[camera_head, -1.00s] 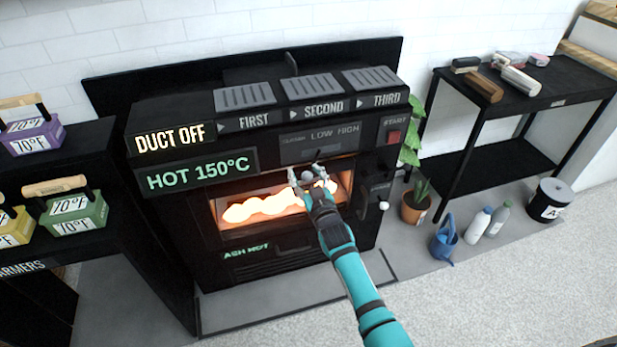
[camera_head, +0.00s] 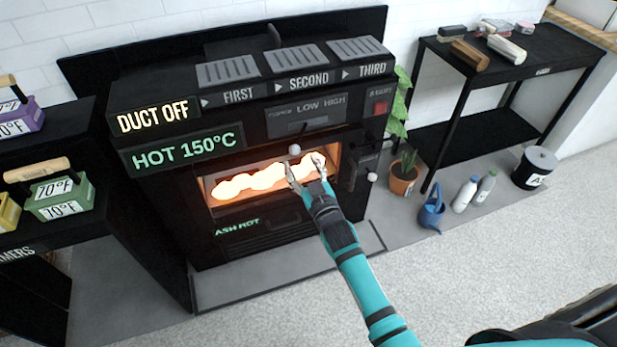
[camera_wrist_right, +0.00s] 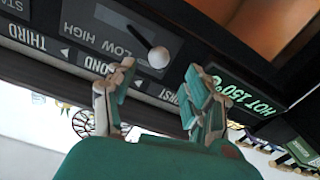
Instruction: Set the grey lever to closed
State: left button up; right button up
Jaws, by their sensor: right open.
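The grey lever has a pale round knob (camera_head: 294,149) and a thin shaft, on the oven's control panel (camera_head: 283,122). The panel reads LOW and HIGH, with smaller lettering left of LOW that is hard to read. The shaft's upper end is below LOW; I cannot tell its exact setting. My right gripper (camera_head: 304,168) is open and empty, just below the knob in the head view. In the right wrist view the knob (camera_wrist_right: 158,57) shows beyond and between the spread fingers (camera_wrist_right: 160,85), seemingly apart from them. My left gripper is not in view.
The glowing oven opening (camera_head: 265,182) is behind my right gripper. A door handle with a white knob (camera_head: 371,177) is to its right. A plant pot (camera_head: 404,180), a blue watering can (camera_head: 431,212) and a black table (camera_head: 520,75) stand further right.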

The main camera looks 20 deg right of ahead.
jog(key=s, duration=0.4)
jog(key=shift+s+d, duration=0.15)
jog(key=shift+s, duration=0.15)
